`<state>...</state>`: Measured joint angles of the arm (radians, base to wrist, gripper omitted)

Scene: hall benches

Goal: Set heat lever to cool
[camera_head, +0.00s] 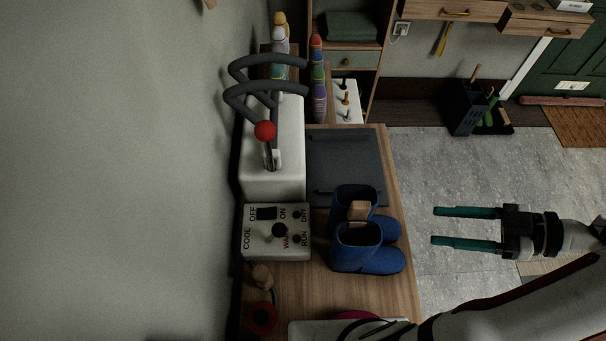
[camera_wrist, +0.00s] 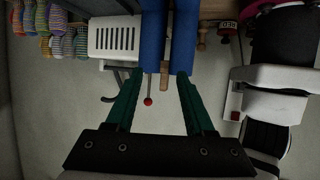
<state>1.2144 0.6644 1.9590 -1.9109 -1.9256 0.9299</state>
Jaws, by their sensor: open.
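A pale control box (camera_head: 250,250) lies on the wooden bench in the head view, marked COOL, WARM, OFF, ON, DRY and RUN. A dark round knob (camera_head: 279,229) stands on it, partly covering the word WARM. It looks like the heat lever; its exact setting is hard to tell. A white dryer unit (camera_head: 287,128) beside the box carries a red-ball lever (camera_head: 265,131). My gripper (camera_head: 435,226) is open and empty, to the right of the bench and apart from the box. In the wrist view my gripper (camera_wrist: 160,74) has its green fingers spread.
Blue boots (camera_head: 365,258) stand between my gripper and the control box. A dark mat (camera_head: 345,155) lies on the bench (camera_head: 397,190). Dark curved tubes (camera_head: 262,62) rise from the dryer unit. A wooden knob (camera_head: 262,276) is near the box. The floor (camera_head: 440,160) is open around my gripper.

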